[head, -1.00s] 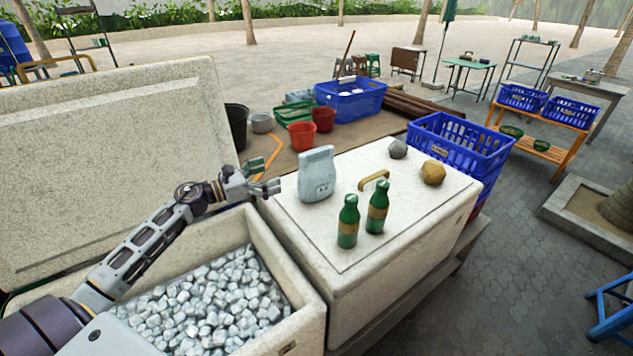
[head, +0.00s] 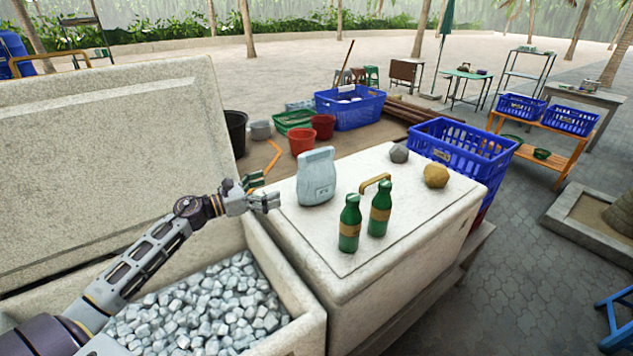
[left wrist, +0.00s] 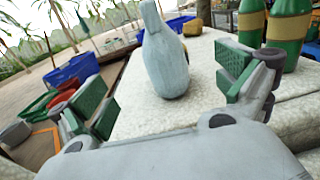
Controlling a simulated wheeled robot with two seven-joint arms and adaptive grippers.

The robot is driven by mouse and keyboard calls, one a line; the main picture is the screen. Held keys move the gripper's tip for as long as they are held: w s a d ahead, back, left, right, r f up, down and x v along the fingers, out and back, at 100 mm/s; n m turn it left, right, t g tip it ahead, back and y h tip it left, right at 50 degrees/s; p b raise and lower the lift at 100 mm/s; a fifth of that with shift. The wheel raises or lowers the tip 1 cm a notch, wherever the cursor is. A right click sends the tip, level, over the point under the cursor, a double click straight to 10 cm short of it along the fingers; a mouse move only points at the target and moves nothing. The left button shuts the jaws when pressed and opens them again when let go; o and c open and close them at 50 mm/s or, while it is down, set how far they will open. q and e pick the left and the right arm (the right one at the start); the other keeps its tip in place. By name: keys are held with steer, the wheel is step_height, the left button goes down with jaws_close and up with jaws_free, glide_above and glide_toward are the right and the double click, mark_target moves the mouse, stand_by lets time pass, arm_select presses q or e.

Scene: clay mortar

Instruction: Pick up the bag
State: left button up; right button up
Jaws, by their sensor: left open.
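The bag (head: 316,177) is pale blue-grey and stands upright on the closed lid of the white cooler box (head: 345,270). It also shows in the left wrist view (left wrist: 166,62), ahead of my fingers and between them. My left gripper (head: 264,190) is open and empty, just left of the bag and apart from it. In the left wrist view its green-padded fingers (left wrist: 168,95) are spread wide. My right gripper is not in view.
Two green bottles (head: 349,224) (head: 379,208) stand right of the bag, near a lid handle (head: 375,182). A grey stone (head: 399,153) and a yellowish stone (head: 435,175) lie farther back. An open box of ice (head: 200,310) is below my left arm.

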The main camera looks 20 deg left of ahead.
mark_target(296, 179)
arm_select(q)
steer(key=shift+w, duration=0.1)
steer(key=shift+p+x, duration=0.6)
steer(key=shift+x, duration=2.05)
steer(key=shift+p+x, duration=0.35)
steer(key=shift+x, duration=1.25)
steer(key=shift+p+x, duration=0.85)
steer(key=shift+x, duration=1.7)
steer(key=shift+d, duration=0.15)
